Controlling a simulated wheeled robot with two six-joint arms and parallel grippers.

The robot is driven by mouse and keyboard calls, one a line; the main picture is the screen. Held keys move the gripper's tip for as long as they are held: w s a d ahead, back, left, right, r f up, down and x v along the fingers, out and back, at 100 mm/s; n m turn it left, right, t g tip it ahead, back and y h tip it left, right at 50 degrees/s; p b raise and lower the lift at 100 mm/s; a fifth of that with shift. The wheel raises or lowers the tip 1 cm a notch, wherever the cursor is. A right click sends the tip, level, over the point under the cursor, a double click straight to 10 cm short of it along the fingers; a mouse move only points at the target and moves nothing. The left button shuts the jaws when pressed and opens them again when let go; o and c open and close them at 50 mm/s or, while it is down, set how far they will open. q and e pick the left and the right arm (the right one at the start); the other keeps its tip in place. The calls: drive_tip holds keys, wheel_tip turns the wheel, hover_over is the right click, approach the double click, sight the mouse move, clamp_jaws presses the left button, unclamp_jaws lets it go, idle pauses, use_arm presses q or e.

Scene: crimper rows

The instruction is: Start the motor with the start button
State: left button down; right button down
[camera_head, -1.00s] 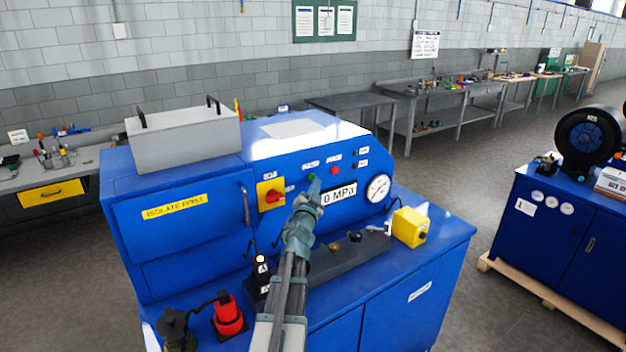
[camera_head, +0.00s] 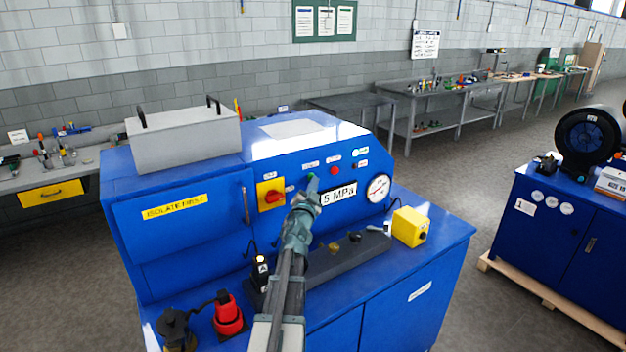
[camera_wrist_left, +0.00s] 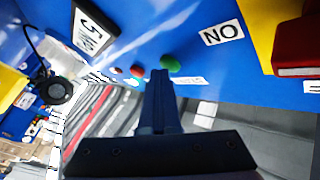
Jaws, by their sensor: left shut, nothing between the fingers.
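The green start button (camera_head: 310,176) is on the sloped blue panel of the machine (camera_head: 285,160), and it also shows in the left wrist view (camera_wrist_left: 170,63). My left gripper (camera_head: 312,187) is shut and empty, its tips right at the green button. In the left wrist view its tips (camera_wrist_left: 158,74) lie just beside the button; I cannot tell whether they touch. A red button (camera_head: 334,171) sits to the right. The pressure display (camera_head: 338,194) reads 5 MPa, partly covered by the gripper. The red rotary switch (camera_head: 275,197) is on a yellow plate to the left.
A round gauge (camera_head: 378,188) is right of the display. A yellow box (camera_head: 410,227) and a dark block (camera_head: 345,255) stand on the front ledge. A red plug (camera_head: 228,315) is at the front left. A grey box (camera_head: 185,140) is on top.

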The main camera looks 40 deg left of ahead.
use_arm(q)
drive_tip(key=shift+d, duration=0.1)
drive_tip(key=shift+s+d, duration=0.25)
drive_tip(key=shift+d, duration=0.55)
drive_tip(key=shift+s+d, duration=0.25)
drive_tip(key=shift+d, duration=0.55)
drive_tip(key=shift+s+d, duration=0.2)
drive_tip(key=shift+d, duration=0.6)
drive_tip(key=shift+s+d, duration=0.25)
drive_tip(key=shift+d, duration=0.55)
drive_tip(key=d+f+g+h+b, duration=0.1)
drive_tip(key=d+f+g+h, duration=0.25)
drive_tip(key=d+f, duration=0.9)
drive_tip(key=d+f+g+h+b, duration=0.25)
drive_tip(key=d+f+g, duration=0.25)
drive_tip(key=d+f, duration=0.75)
drive_tip(key=s+d+f+m+g+h, duration=0.2)
drive_tip(key=s+d+g, duration=0.7)
drive_tip(key=s+d, duration=1.2)
wheel_tip(320, 180, down, 2)
drive_tip(key=shift+d+f+b, duration=0.2)
drive_tip(key=shift+d+b, duration=0.2)
drive_tip(key=shift+d, duration=0.45)
